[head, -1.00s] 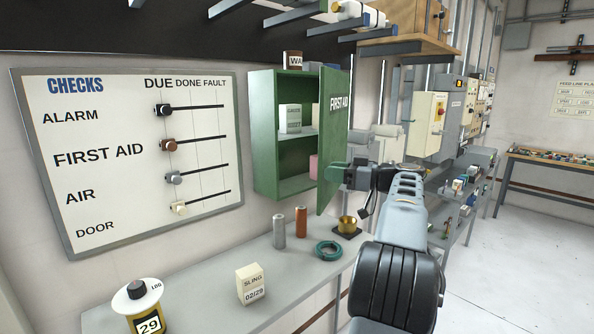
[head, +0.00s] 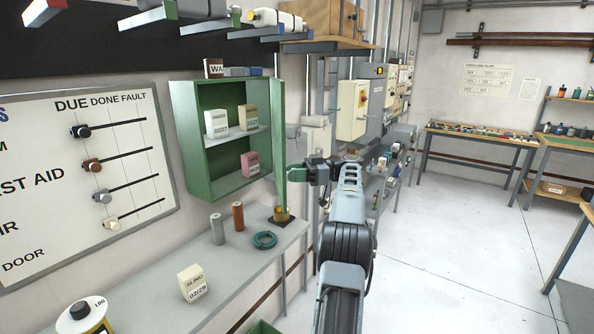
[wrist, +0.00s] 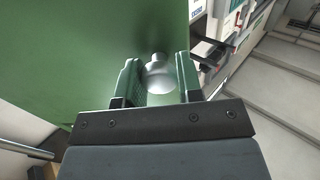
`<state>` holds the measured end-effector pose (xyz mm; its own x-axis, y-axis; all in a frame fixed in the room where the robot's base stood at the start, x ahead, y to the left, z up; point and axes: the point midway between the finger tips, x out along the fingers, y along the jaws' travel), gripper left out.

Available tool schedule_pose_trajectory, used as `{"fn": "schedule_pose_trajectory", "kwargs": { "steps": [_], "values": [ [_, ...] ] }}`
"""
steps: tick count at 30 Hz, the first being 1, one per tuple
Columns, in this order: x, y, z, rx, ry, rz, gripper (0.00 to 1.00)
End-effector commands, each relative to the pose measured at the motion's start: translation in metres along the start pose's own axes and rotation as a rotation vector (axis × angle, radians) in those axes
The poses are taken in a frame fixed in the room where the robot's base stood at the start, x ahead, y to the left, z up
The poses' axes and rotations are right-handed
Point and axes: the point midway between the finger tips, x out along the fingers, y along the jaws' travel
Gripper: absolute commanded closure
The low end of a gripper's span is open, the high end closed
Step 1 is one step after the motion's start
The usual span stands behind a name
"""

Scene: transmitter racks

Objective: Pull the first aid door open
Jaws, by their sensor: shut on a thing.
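The green first aid cabinet (head: 186,112) hangs on the wall, and its green door (head: 280,142) stands wide open, seen nearly edge-on in the head view. Inside are two pale boxes (head: 216,123) on the shelf and a pink box (head: 250,164) below. My gripper (head: 298,176) is at the door's outer face, low down. In the wrist view its green fingers (wrist: 156,82) are shut around the round silver knob (wrist: 159,74) on the door panel (wrist: 90,50).
A grey shelf below holds a teal ring (head: 265,240), a brass cup on a dark base (head: 282,214), two cylinders (head: 238,216), and a SLING box (head: 193,283). A checks board (head: 150,215) is at left. Open floor (head: 460,230) lies to the right.

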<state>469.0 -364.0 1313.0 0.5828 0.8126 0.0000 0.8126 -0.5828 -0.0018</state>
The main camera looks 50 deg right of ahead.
Motion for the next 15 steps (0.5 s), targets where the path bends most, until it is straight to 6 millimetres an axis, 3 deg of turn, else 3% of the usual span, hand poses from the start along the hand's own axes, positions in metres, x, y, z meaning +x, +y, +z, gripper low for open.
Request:
{"fn": "schedule_pose_trajectory", "kwargs": {
  "steps": [9, 10, 15],
  "values": [
    [0.0021, -0.0003, -0.0006, -0.002, 0.001, -0.006, 1.0],
    [0.0019, -0.0003, -0.0006, -0.002, 0.001, -0.006, 0.64],
    [0.0003, -0.0002, -0.0006, -0.002, 0.001, -0.002, 0.47]
  ]
}}
